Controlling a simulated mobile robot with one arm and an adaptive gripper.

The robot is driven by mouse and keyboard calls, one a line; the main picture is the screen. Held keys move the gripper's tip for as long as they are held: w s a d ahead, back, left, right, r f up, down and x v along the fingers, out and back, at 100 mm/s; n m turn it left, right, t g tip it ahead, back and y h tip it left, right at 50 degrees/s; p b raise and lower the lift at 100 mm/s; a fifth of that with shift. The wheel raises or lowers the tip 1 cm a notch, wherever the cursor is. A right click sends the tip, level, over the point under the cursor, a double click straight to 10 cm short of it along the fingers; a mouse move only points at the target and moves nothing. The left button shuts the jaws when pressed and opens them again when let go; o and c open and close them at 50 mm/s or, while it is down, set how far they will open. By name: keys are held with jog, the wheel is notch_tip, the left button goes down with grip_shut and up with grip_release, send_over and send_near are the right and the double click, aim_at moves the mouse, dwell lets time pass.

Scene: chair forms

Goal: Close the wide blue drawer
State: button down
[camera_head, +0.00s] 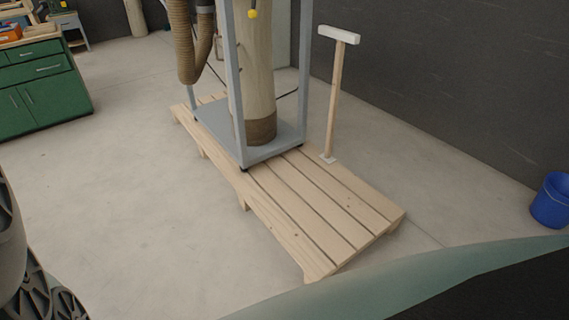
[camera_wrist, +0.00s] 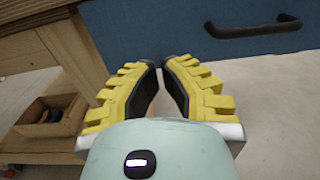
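A wide blue drawer front (camera_wrist: 165,28) spans the top of the wrist view, with a black bar handle (camera_wrist: 253,27) at its upper right. The drawer shows only in part, and how far out it stands cannot be told. My gripper (camera_wrist: 159,63) has yellow ribbed fingers with black pads. The fingers lean inward, with a narrow gap between their tips and nothing seen between them. The tips are in front of the drawer's lower edge, left of the handle; contact cannot be told. The head view shows neither my gripper nor this drawer.
A wooden frame (camera_wrist: 85,50) with an open box (camera_wrist: 48,115) stands left of the drawer. In the head view, a wooden pallet (camera_head: 325,262) carries a metal frame (camera_head: 240,80). A green cabinet (camera_head: 55,98) is left, a blue bucket (camera_head: 552,200) right. Floor left of the pallet is clear.

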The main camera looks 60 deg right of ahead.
jog(key=shift+p+v, duration=0.3)
jog(key=shift+v, duration=2.7)
jog(key=shift+f, duration=0.1)
